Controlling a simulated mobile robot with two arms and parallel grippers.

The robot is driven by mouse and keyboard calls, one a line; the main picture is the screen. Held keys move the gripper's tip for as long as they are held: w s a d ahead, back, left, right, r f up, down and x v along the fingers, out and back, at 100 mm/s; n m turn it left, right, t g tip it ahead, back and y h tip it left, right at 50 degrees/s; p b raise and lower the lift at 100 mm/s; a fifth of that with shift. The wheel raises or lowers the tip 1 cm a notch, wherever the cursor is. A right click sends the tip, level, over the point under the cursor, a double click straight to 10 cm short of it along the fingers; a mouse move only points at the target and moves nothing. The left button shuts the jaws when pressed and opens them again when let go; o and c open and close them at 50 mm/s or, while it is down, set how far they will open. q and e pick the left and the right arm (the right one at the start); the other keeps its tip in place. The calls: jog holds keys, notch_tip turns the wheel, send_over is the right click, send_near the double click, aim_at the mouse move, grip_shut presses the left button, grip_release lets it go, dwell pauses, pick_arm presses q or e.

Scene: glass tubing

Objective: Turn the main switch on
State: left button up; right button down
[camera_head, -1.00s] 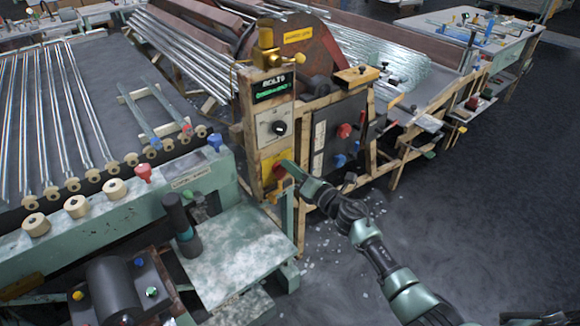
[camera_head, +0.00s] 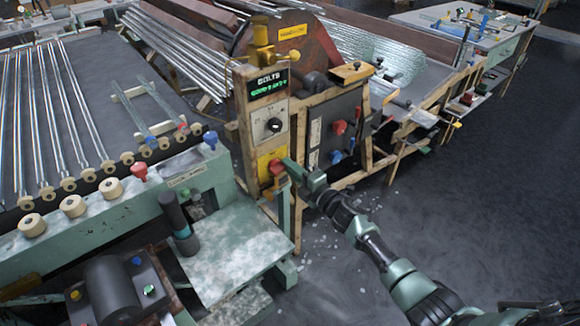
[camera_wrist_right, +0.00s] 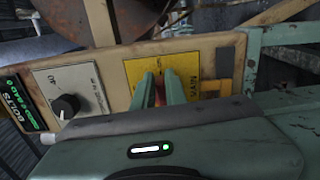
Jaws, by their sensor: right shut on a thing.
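The main switch is a red knob (camera_head: 276,168) on a yellow plate (camera_head: 264,163), low on the wooden control post. My right gripper (camera_head: 283,166) reaches it from the right and is shut on the knob. In the right wrist view, the two green fingers (camera_wrist_right: 160,88) stand in front of the yellow plate (camera_wrist_right: 138,72), with a little red showing between them. They hide most of the knob, so its turned position cannot be read. My left gripper is not in view.
Above the switch are a grey plate with a black dial (camera_head: 274,125) and a green-lit display (camera_head: 268,86). A dark panel (camera_head: 335,128) with red and blue knobs stands to the right. A green bench (camera_head: 225,245) is at the left. Open floor (camera_head: 470,220) lies right.

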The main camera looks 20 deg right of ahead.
jog(key=shift+f+m, duration=0.15)
jog(key=shift+m, duration=0.15)
dwell(0.4)
jog(key=c, duration=1.4)
grip_release()
jog(key=shift+c, duration=0.2)
jog(key=shift+s, duration=0.1)
jog(key=v, duration=0.7)
jog(key=shift+s+d, duration=0.15)
jog(key=shift+s, duration=0.15)
